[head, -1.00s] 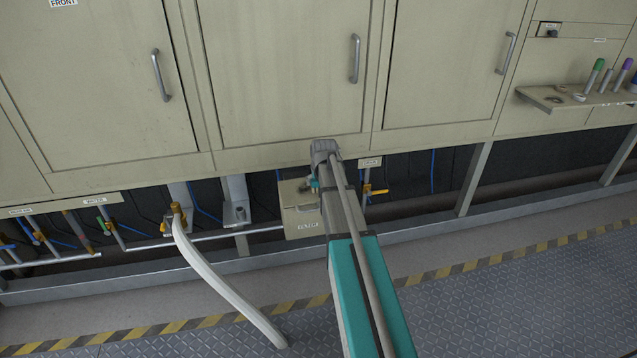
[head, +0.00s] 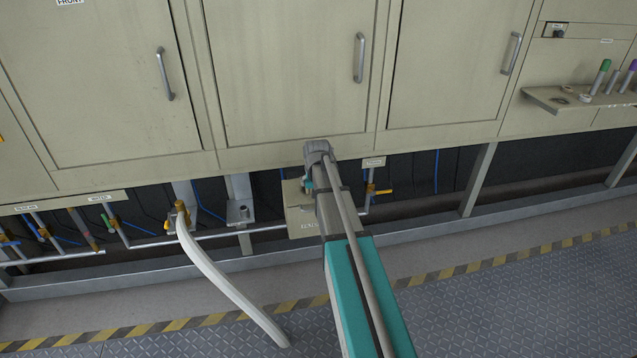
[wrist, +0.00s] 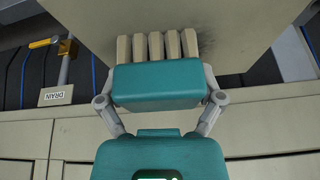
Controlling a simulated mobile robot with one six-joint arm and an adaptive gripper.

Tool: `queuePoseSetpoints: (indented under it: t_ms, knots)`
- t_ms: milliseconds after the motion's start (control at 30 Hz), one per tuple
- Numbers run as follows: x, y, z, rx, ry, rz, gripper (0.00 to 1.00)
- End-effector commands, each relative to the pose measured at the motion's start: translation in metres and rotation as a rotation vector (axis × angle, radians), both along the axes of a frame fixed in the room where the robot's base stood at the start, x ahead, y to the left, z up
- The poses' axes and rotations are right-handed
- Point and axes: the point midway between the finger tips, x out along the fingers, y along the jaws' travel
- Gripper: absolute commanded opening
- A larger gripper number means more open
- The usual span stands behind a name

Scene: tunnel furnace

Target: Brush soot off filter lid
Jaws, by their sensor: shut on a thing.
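The filter box (head: 296,226) sits low under the cabinets in the head view, with my arm covering its right part. Its pale lid (wrist: 252,28) fills the top middle of the wrist view and carries a dark soot smudge (wrist: 205,42). My gripper (wrist: 159,82) is shut on a brush with a teal block and a row of beige bristle tufts (wrist: 155,48). The bristles lie over the lid beside the smudge; I cannot tell how firmly they touch. In the head view my gripper (head: 308,181) is at the lid, partly hidden by my wrist.
A DRAIN label (wrist: 56,95) and a yellow-handled valve (head: 378,191) are just right of the box in the head view. A white hose (head: 225,285) runs down at the left. Cabinet doors (head: 290,70) overhang the box. The patterned floor is clear at right.

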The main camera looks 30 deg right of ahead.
Motion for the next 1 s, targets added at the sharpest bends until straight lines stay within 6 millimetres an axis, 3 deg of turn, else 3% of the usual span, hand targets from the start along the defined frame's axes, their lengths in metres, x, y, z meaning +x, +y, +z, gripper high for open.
queuePoseSetpoints:
  t_ms: [567, 1000]
  knots:
    - [0.002, 0.008, -0.001, 0.005, 0.002, 0.001, 0.48]
    - [0.008, 0.032, 0.0, 0.005, 0.001, 0.002, 0.47]
